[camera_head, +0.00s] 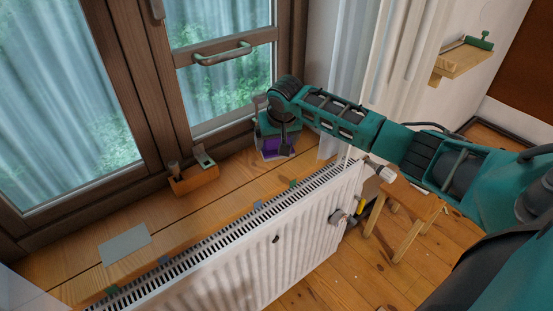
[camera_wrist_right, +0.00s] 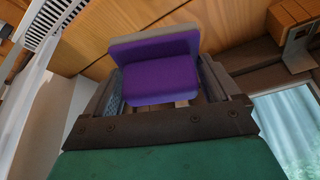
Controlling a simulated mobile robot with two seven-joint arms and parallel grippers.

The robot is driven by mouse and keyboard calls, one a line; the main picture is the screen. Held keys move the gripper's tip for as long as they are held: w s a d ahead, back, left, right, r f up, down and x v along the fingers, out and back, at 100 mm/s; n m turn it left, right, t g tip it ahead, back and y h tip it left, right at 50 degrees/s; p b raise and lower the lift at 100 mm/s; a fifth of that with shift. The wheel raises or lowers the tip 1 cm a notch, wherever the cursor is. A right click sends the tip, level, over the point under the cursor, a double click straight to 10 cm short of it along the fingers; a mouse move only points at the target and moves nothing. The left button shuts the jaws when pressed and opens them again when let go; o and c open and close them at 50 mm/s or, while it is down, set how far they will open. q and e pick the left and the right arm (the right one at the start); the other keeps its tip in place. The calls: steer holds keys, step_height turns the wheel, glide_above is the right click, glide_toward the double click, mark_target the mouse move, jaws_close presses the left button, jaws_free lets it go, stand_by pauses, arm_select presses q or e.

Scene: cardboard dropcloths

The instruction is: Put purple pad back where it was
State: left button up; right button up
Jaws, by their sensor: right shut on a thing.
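The purple pad (camera_wrist_right: 160,78) has a purple block-shaped body with a grey-beige layer along one edge. In the right wrist view it sits between the two fingers of my right gripper (camera_wrist_right: 163,90), which is shut on it. In the head view my right gripper (camera_head: 283,140) is at the far right end of the wooden windowsill, near the window frame. The purple pad (camera_head: 270,150) shows there only in part, behind the gripper. I cannot tell whether it touches the sill. My left gripper is in neither view.
A wooden block with tools (camera_head: 194,180) stands on the windowsill (camera_head: 75,265) left of the gripper. A grey sheet (camera_head: 124,244) lies farther left. A white radiator (camera_head: 250,265) runs along the sill's front edge. A small wooden stool (camera_head: 410,205) stands at right. The sill between block and sheet is clear.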

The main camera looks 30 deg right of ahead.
steer(key=shift+f+b, duration=0.35)
steer(key=shift+f, duration=2.8)
steer(key=o, duration=0.7)
steer(key=shift+f, duration=0.1)
steer(key=shift+c, duration=0.2)
